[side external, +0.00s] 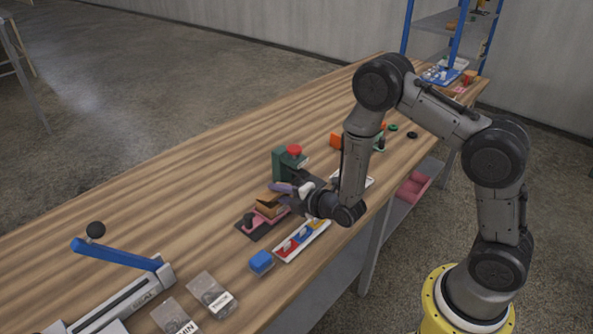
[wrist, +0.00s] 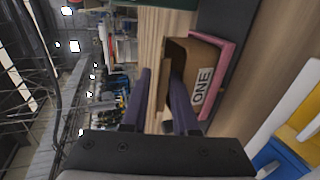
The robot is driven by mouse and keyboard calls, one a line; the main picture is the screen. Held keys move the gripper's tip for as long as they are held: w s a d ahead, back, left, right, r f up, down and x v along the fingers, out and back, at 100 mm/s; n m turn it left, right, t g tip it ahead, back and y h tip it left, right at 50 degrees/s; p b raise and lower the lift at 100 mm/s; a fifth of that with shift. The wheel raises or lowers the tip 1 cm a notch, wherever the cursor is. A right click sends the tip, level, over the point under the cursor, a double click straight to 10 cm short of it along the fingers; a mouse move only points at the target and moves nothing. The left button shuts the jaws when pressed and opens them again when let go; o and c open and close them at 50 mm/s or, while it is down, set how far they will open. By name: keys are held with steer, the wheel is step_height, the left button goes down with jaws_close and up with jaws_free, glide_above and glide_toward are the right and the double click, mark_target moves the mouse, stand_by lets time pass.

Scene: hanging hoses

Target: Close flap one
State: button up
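A small brown cardboard box (side external: 268,209) with a white ONE label (wrist: 202,92) stands in a pink holder (wrist: 222,62) on a dark mat (side external: 252,228). In the wrist view the box (wrist: 203,58) shows to the right of my fingers, with a narrow brown flap edge (wrist: 164,88) beside the right finger. My gripper (side external: 282,188) is at the top of the box in the side view. In the wrist view my gripper (wrist: 161,75) has its two purple fingers apart, with a clear gap. I cannot tell whether a finger touches the flap.
A green station with a red button (side external: 294,150) stands just behind the box. A white tray with coloured pieces (side external: 301,240) and a blue block (side external: 261,262) lie in front. A blue-handled lever (side external: 117,253) is at the left. The tabletop (side external: 170,190) left of the box is clear.

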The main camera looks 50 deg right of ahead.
steer(key=shift+w+r+g, duration=0.2)
steer(key=shift+r+g, duration=0.25)
steer(key=shift+g, duration=0.75)
steer(key=shift+s+r, duration=0.2)
steer(key=shift+s, duration=0.1)
steer(key=v, duration=1.3)
step_height(320, 180, up, 11)
steer(key=w+m+t, duration=0.1)
steer(key=t, duration=0.1)
steer(key=s+r+m+g, duration=0.1)
steer(key=s+r+m, duration=0.4)
steer(key=s+r, duration=0.1)
steer(key=shift+s+d+r+m, duration=0.3)
steer(key=shift+d+r+m, duration=0.1)
steer(key=shift+r, duration=0.3)
